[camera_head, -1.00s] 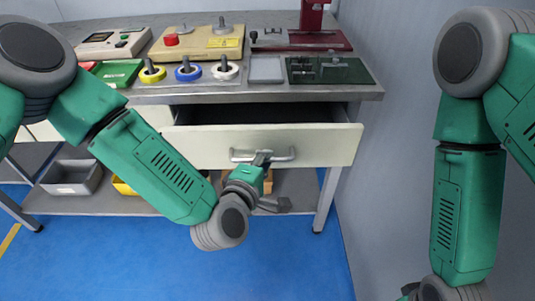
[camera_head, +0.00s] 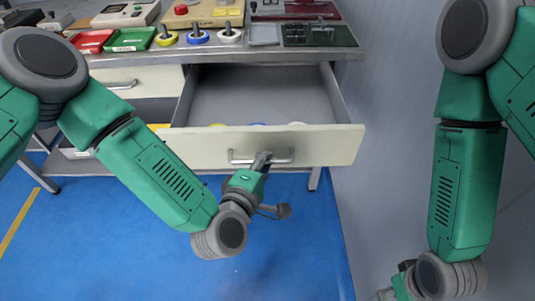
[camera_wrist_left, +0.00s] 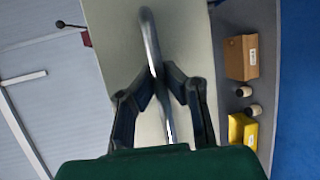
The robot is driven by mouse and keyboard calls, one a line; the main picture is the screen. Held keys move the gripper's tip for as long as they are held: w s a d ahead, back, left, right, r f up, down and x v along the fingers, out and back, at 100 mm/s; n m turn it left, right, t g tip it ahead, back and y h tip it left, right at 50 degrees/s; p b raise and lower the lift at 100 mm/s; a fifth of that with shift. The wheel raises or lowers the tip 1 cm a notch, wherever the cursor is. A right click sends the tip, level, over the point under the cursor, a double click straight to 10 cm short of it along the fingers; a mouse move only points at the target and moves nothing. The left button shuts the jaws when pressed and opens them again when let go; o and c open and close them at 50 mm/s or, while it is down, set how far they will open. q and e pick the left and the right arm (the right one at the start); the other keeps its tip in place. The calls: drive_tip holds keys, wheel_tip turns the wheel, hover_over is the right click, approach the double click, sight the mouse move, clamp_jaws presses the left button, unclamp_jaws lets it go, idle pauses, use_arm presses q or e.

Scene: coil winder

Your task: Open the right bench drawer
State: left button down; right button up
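The right bench drawer (camera_head: 190,147) has a cream front and stands far out of the bench, its grey interior (camera_head: 265,95) showing. Its metal bar handle (camera_head: 240,160) is on the front, and the handle also shows in the left wrist view (camera_wrist_left: 152,45). My left gripper (camera_head: 262,160) is at the handle, its two fingers closed in around the bar from both sides in the left wrist view (camera_wrist_left: 158,78). My right gripper (camera_head: 395,287) is low at the bottom edge, partly cut off, away from the drawer; its fingers cannot be made out.
The bench top (camera_head: 160,58) holds red (camera_head: 91,41) and green (camera_head: 130,39) trays and several spools. A left drawer (camera_head: 140,80) is shut. A wall (camera_head: 400,100) stands right. Blue floor (camera_head: 120,240) in front is clear.

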use_arm(q)
drive_tip(key=shift+a+f, duration=0.25)
drive_tip(key=shift+a, duration=0.05)
drive_tip(key=c, duration=1.6)
unclamp_jaws()
drive_tip(key=shift+a+r, duration=0.1)
drive_tip(key=shift+a, duration=0.05)
use_arm(e)
drive_tip(key=shift+a+r, duration=0.1)
drive_tip(key=shift+a, duration=0.2)
use_arm(q)
drive_tip(key=v, duration=1.2)
use_arm(e)
drive_tip(key=shift+s+d, duration=0.1)
drive_tip(key=shift+d, duration=0.05)
